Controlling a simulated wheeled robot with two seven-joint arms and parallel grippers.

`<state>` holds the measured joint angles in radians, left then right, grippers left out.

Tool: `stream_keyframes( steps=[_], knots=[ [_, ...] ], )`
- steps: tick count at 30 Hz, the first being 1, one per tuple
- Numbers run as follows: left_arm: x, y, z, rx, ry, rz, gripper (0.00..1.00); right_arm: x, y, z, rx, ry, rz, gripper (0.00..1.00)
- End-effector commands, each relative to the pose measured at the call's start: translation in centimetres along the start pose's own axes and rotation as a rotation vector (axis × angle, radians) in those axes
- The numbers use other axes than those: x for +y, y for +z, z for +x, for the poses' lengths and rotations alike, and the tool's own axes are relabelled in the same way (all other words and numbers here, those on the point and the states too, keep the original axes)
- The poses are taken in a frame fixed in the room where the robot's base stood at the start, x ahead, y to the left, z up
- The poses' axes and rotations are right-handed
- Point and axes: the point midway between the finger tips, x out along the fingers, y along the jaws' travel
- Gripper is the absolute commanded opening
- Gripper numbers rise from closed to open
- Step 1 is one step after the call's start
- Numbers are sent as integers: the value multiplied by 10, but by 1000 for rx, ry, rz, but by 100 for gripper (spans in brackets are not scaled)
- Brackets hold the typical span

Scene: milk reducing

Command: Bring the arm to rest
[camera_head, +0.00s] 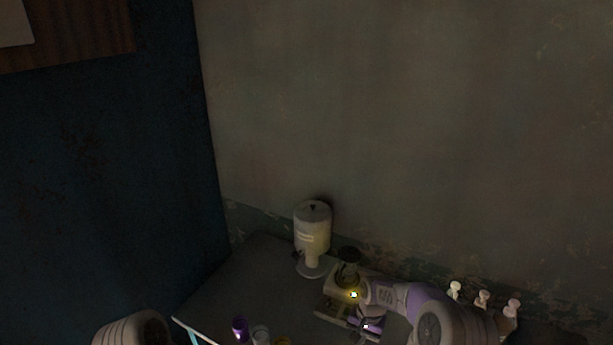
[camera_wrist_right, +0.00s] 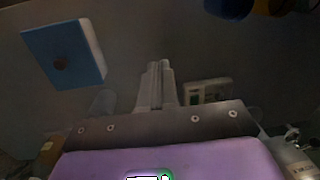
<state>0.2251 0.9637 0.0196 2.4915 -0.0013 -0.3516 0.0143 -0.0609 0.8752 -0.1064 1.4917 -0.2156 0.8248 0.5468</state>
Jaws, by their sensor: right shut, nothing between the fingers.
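My right arm (camera_head: 410,300) comes in from the lower right in the head view and reaches over the table. Its gripper shows in the wrist view (camera_wrist_right: 156,72), with the two fingers together and nothing between them. In the head view the gripper end is small and dark, near the heating or weighing device on the table. Only a rounded link of my left arm (camera_head: 130,330) shows at the bottom left; the left gripper is out of the picture.
A white dispenser (camera_head: 312,232) stands at the back of the table (camera_head: 240,285). A dark jar (camera_head: 348,270) is beside it. A purple-topped container (camera_head: 240,328) and a pale one (camera_head: 261,335) stand in front. A blue box (camera_wrist_right: 62,55) and a small device (camera_wrist_right: 208,92) show in the wrist view.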

Motion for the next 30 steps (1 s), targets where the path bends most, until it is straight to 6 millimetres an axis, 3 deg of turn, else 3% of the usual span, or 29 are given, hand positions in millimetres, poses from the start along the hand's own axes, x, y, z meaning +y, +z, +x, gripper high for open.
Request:
stream_keyframes(
  steps=[8, 12, 15, 19, 25, 30],
  knots=[
    [0, 0, 0, 0, 0, 1, 77, 14, 60, 75, -41, -100, -75, 0],
    [0, 0, 0, 0, 0, 0, 77, 27, 117, 115, -53, -170, -114, 0],
    [0, 0, 0, 1, 0, 0, 77, 36, 158, 132, -46, -210, -134, 0],
    [0, 0, 0, 1, 0, 0, 77, 48, 204, 143, -34, -242, -151, 0],
    [0, 0, 0, 0, 0, 0, 77, 66, 264, 141, -11, -260, -172, 0],
    [-15, -2, 41, 0, 0, 0, 77, 68, 253, 185, -2, -260, -174, 0]
  ],
)
